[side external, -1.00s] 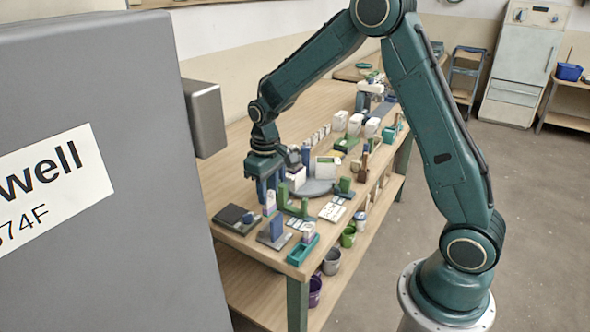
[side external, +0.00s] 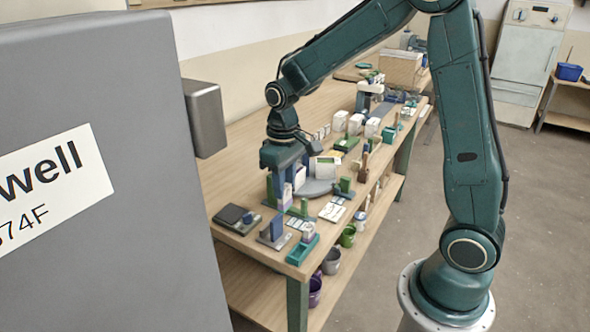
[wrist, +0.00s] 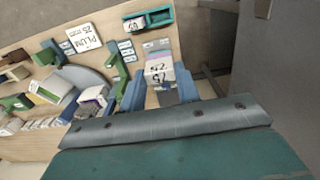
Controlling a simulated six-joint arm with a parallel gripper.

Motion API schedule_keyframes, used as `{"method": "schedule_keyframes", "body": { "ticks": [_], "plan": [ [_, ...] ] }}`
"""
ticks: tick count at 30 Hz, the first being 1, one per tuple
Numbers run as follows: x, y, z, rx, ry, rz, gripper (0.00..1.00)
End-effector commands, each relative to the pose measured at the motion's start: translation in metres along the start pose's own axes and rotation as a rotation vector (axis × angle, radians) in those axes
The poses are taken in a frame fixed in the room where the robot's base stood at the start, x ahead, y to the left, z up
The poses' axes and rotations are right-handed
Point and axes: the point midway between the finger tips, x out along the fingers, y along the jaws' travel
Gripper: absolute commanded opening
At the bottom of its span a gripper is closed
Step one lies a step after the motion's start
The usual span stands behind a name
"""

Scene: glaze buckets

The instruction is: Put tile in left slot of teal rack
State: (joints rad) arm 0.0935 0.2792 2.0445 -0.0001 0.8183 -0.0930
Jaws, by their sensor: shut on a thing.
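My gripper (side external: 284,188) is over the near part of the bench, pointing down. In the wrist view its fingers (wrist: 160,92) are shut on a tile (wrist: 158,74) with a pale, number-marked face. In the side view the held tile (side external: 288,192) is mostly hidden between the fingers. The teal rack (side external: 297,255) sits at the bench's front corner, apart from my gripper and to its lower right. It also shows at the top of the wrist view (wrist: 165,25). A pale block (side external: 308,231) stands at its far end.
Green stands (side external: 304,206), a grey round plate (side external: 316,187) and a printed white card (side external: 332,212) are close to my gripper. Buckets (side external: 331,262) are below the bench edge.

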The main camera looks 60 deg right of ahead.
Motion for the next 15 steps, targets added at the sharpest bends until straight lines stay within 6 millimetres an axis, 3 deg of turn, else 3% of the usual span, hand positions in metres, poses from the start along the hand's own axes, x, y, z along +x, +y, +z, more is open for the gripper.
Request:
{"method": "schedule_keyframes", "body": {
  "ticks": [6, 15],
  "plan": [
    [0.0, -0.006, 0.025, -0.001, 0.001, 0.0, 0.1],
    [0.009, -0.009, 0.044, -0.001, -0.002, 0.0, 0.1]
  ]
}}
